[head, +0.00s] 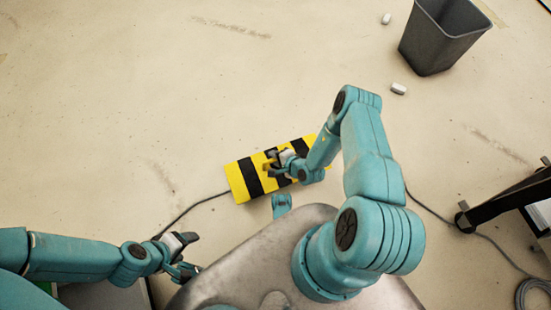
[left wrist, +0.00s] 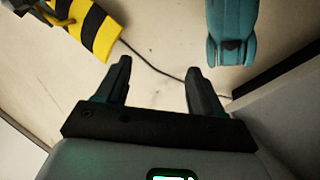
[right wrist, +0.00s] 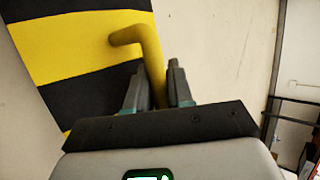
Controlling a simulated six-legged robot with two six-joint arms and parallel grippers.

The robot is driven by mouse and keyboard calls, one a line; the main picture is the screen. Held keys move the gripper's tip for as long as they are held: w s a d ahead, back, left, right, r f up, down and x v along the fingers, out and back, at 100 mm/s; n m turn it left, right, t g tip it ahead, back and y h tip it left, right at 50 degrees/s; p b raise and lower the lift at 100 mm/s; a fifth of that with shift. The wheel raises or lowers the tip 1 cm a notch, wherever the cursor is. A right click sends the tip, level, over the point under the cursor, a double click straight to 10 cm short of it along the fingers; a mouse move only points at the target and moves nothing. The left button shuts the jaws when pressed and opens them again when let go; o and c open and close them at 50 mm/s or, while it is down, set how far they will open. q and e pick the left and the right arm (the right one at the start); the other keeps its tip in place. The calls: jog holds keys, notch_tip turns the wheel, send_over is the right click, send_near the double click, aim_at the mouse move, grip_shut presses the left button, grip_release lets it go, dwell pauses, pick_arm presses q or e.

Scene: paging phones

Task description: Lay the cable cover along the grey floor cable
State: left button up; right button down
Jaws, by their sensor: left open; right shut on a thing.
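The cable cover (head: 240,183) is a yellow and black striped slab in the middle of the head view. My right gripper (head: 272,164) is over it and shut on its yellow handle, a bent bar (right wrist: 150,50) that rises between the fingers in the right wrist view. The grey floor cable (head: 190,208) runs from the lower left to the cover's left end and shows again right of my right arm. Whether the cover touches the floor is unclear. My left gripper (head: 192,254) is open and empty, left of my body; the cover's end (left wrist: 100,35) shows beyond its fingers.
A dark bin (head: 440,38) stands at the upper right, with small white pieces (head: 398,88) on the floor near it. A dark-legged piece of furniture (head: 500,200) stands at the right, beside a cable coil (head: 533,292). The floor beyond the cover is clear.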

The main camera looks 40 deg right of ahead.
notch_tip(320, 180, down, 6)
jog(key=b, duration=0.3)
jog(key=shift+f, duration=0.15)
pick_arm(q)
jog(key=f, duration=0.1)
jog(key=w+f, duration=0.1)
jog(key=w+f+t, duration=0.1)
jog(key=shift+w+a+f, duration=0.1)
jog(key=shift+a+f, duration=0.05)
jog(key=shift+a, duration=0.1)
jog(key=shift+f, duration=0.1)
pick_arm(e)
jog(key=c, duration=1)
grip_release()
